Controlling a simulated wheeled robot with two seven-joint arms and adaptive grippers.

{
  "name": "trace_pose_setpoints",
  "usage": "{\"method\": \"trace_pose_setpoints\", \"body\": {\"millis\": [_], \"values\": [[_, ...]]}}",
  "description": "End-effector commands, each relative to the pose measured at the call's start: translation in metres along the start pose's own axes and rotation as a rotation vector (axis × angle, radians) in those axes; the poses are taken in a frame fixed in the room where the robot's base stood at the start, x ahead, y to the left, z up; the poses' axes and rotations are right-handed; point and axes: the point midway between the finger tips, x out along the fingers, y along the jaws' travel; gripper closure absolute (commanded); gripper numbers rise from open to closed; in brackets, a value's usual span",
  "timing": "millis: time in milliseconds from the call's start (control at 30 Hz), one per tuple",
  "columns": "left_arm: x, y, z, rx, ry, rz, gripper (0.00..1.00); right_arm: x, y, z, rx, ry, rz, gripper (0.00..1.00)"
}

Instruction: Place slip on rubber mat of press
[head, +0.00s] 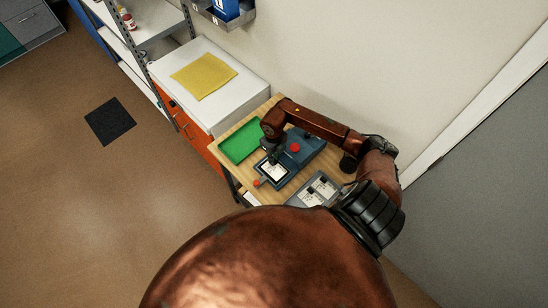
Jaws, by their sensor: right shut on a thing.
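The press (305,152) is a blue-grey device with a red knob, standing on the wooden bench. A small white slip (274,173) shows over the dark rubber mat at the front of the press, with a dark border visible around it. My right gripper (273,161) points down at the slip's far edge and is shut on it. It is too small to tell whether the slip touches the mat or hangs just above it. My left gripper is out of view.
A green tray (241,143) lies left of the press. A grey holder (298,201) with white cards is at the front right. A white-topped cabinet (228,98) with a yellow cloth (203,76) stands behind to the left. The wall is close behind the bench.

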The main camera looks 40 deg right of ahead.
Motion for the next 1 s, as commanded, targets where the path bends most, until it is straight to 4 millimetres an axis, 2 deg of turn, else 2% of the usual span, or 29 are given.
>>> {"method": "trace_pose_setpoints", "body": {"millis": [367, 400, 600, 1000], "values": [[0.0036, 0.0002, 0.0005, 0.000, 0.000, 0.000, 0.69, 0.0059, -0.0003, 0.0005, 0.000, -0.001, -0.001, 1.00], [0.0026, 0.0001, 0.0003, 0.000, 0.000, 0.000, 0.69, 0.0047, -0.0002, 0.0005, 0.000, -0.002, -0.001, 0.86], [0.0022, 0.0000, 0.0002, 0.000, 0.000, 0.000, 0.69, 0.0043, 0.0000, 0.0003, 0.000, -0.001, -0.001, 0.73], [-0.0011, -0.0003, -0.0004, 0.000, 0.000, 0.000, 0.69, -0.0016, -0.0001, 0.0006, 0.000, -0.002, -0.001, 0.72]]}}
